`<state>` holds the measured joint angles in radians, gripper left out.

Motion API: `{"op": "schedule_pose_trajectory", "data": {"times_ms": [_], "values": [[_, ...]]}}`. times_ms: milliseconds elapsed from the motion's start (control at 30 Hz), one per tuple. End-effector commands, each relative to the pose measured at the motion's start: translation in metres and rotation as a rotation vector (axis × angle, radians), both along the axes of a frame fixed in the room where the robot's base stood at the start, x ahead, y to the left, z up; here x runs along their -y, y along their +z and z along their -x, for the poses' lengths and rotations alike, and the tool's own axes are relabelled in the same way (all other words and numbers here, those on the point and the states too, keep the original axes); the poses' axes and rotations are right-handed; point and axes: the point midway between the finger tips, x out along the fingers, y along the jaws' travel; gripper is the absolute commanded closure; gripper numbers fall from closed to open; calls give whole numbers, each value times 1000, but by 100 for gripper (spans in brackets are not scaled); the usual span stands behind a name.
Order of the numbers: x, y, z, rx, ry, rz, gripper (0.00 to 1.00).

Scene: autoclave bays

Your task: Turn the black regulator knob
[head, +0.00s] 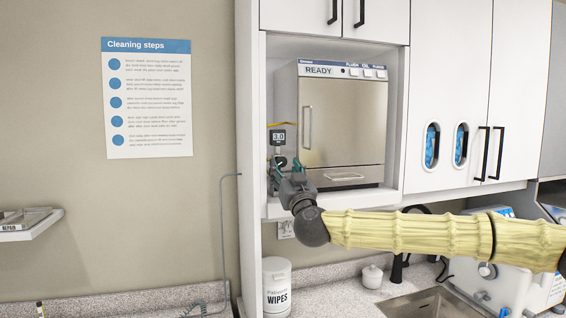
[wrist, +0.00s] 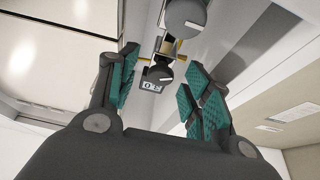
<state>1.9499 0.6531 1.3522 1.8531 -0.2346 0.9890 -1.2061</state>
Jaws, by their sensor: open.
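A small regulator unit is mounted in the left part of the autoclave alcove, with a dark display (head: 278,137) reading about 3.0. In the head view a dark round knob (head: 281,161) shows below the display, partly covered by my gripper (head: 286,168). In the wrist view a round dark knob with a pale mark (wrist: 160,75) lies beyond and between the fingers, near the small display (wrist: 153,87). A second, larger-looking dark round part with a pale mark (wrist: 184,14) is at the top edge. My gripper (wrist: 160,90) is open, its green pads apart with nothing between them; contact is not visible.
The autoclave (head: 342,120), marked READY, stands right of the regulator on the alcove shelf (head: 350,199). The alcove's left side panel (head: 250,130) is close to my gripper. Below are a wipes tub (head: 276,288) and a sink (head: 425,303).

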Motion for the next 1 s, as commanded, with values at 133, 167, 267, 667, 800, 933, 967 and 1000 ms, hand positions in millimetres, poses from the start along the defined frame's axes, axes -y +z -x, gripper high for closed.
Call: {"op": "schedule_pose_trajectory", "data": {"times_ms": [133, 167, 267, 667, 800, 933, 967, 1000], "values": [[-4, 4, -12, -2, 1, 0, 51], [-4, 5, -13, -1, 2, 0, 51], [-6, 5, -15, -1, 3, 0, 51], [-6, 5, -16, -1, 3, 0, 73], [-6, 5, -16, -1, 3, 0, 97], [-6, 5, -16, -2, 2, 0, 97], [-6, 5, -16, -2, 2, 0, 97], [-5, 4, -16, -2, 2, 0, 97]]}}
